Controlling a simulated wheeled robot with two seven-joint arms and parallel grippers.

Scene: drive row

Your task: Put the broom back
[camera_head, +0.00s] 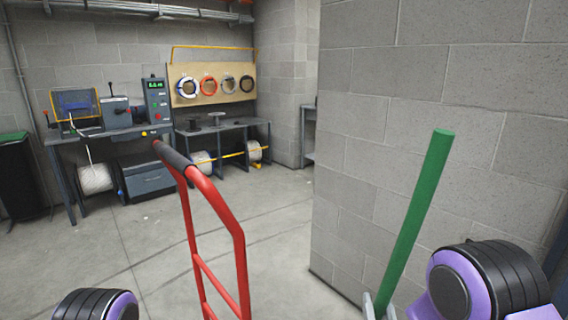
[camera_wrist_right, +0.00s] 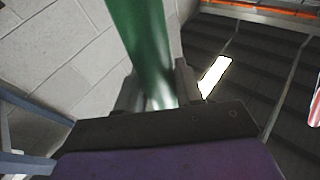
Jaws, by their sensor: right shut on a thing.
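The broom shows as a green handle (camera_head: 420,205) at the right of the head view, tilted with its top leaning right, in front of the block wall. Its lower end is cut off by the frame edge. My right gripper (camera_head: 378,308) is shut on the handle at the bottom of the head view. In the right wrist view the green handle (camera_wrist_right: 147,40) runs up from between the two dark fingers of my right gripper (camera_wrist_right: 158,86). My left gripper is out of view; only a joint of my left arm shows at bottom left.
A red hand truck frame (camera_head: 240,245) with a dark grip stands at the middle front. A block wall (camera_head: 400,110) fills the right side. Workbenches (camera_head: 110,138) with machines and a coil board (camera_head: 212,85) stand at the back left. The floor (camera_head: 150,235) left of the frame is clear.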

